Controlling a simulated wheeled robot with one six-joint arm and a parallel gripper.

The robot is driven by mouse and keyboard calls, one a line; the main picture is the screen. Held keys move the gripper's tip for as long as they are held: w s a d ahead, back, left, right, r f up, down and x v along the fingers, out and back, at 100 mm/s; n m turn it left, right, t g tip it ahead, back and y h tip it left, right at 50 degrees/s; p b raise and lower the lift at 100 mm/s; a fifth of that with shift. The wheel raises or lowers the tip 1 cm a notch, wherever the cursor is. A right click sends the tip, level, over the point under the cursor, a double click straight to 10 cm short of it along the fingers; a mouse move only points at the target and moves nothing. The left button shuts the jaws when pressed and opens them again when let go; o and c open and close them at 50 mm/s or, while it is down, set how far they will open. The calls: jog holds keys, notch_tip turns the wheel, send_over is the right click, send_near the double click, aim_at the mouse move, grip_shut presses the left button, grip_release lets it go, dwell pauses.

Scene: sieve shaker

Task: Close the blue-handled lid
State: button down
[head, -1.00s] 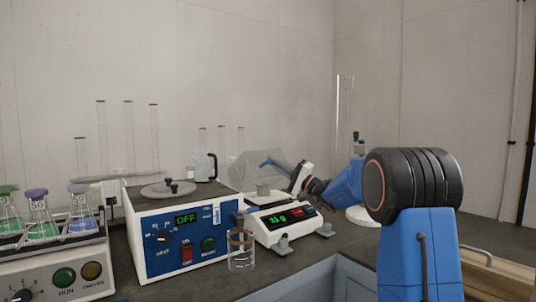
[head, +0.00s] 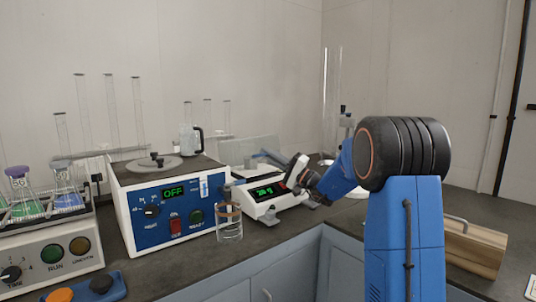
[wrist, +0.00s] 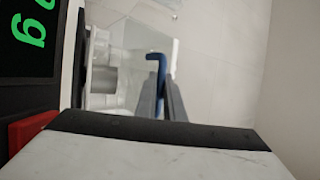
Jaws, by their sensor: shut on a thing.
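The clear lid (head: 235,149) stands raised at a tilt over the white balance (head: 262,208) in the head view. Its blue handle (head: 268,155) reaches toward my gripper (head: 284,164). In the wrist view the blue handle (wrist: 158,72) runs down between the grey fingers of my gripper (wrist: 164,98), which are shut on it. The clear panel of the lid (wrist: 138,42) shows behind the handle. A pale metal cylinder (wrist: 102,78) shows at the balance's pan. My gripper partly hides the lid's right side in the head view.
A blue-fronted hot box (head: 175,220) stands left of the balance, with a glass beaker (head: 229,224) in front. A flask shaker (head: 50,245) is farther left. Tall glass cylinders (head: 333,100) stand behind. Bare dark counter (head: 300,228) lies right of the balance.

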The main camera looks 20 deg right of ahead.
jog(key=shift+f, duration=0.2)
jog(key=c, duration=2.1)
grip_release()
jog(key=v, duration=1.2)
jog(key=shift+r, duration=0.15)
